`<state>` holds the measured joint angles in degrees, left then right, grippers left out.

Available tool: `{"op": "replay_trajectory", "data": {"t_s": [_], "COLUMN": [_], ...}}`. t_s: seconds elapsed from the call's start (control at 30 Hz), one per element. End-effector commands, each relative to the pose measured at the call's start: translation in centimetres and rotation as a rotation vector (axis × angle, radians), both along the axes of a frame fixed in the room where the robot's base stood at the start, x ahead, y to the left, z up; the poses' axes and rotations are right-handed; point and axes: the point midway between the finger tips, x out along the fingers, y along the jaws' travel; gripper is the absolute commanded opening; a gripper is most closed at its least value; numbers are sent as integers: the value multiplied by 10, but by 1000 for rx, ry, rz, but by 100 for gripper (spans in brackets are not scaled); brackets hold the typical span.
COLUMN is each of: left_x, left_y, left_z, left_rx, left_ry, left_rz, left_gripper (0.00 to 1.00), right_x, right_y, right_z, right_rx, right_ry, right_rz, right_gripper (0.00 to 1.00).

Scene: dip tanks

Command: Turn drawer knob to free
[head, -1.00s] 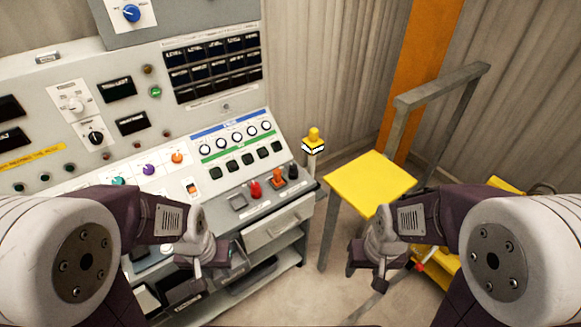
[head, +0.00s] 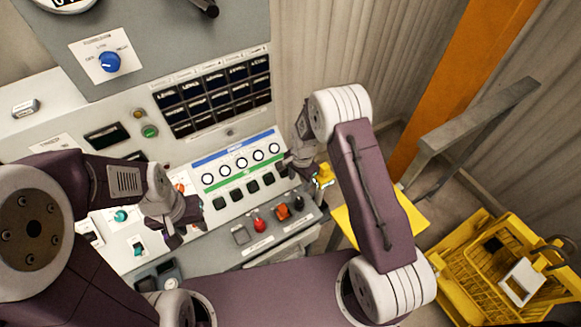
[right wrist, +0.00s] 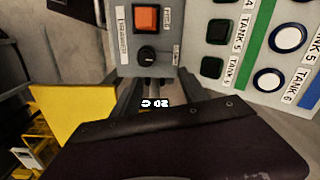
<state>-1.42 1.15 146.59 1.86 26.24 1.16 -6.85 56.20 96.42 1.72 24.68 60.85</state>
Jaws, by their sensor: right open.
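A small black knob (head: 298,203) sits at the right end of the sloped console, beside an orange square button (head: 282,211). In the right wrist view the knob (right wrist: 148,54) shows up close with a pale pointer mark; the labels around it are too small to read surely. The drawer front (head: 285,248) below the console is mostly hidden by my right arm. My right gripper (head: 297,162) is open, above and behind the knob, and apart from it. My left gripper (head: 182,222) hovers over the console's left part; its jaw opening is unclear.
A red button (head: 259,224) and grey square button (head: 241,234) sit left of the knob. Round white-faced tank buttons (head: 242,163) line the panel behind. A yellow stand (head: 412,215), grey rail (head: 470,120) and yellow basket (head: 515,275) stand to the right.

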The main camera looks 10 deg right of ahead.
Motion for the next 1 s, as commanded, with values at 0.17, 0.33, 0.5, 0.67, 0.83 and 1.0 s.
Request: {"op": "replay_trajectory", "data": {"t_s": [0.17,0.33,0.5,0.67,0.83,1.0], "left_x": [-1,-1,0,0,0,0], "left_y": [0,0,0,0,0,0], "left_z": [12,15,26,32,33,33], "left_rx": [0,0,0,0,0,0], "left_ry": [2,2,1,1,2,2], "left_rz": [0,0,0,0,0,0], "left_gripper": [36,36,36,36,36,36], "right_x": [-9,-9,-11,-9,-9,-8], "right_y": [2,2,3,3,4,4], "right_z": [3,-10,-45,-73,-88,-89], "right_rx": [-3,-4,-3,-3,-3,-2], "right_ry": [25,28,29,26,23,23], "right_rz": [9,10,10,10,9,9], "right_gripper": [52,52,52,52,52,52]}}
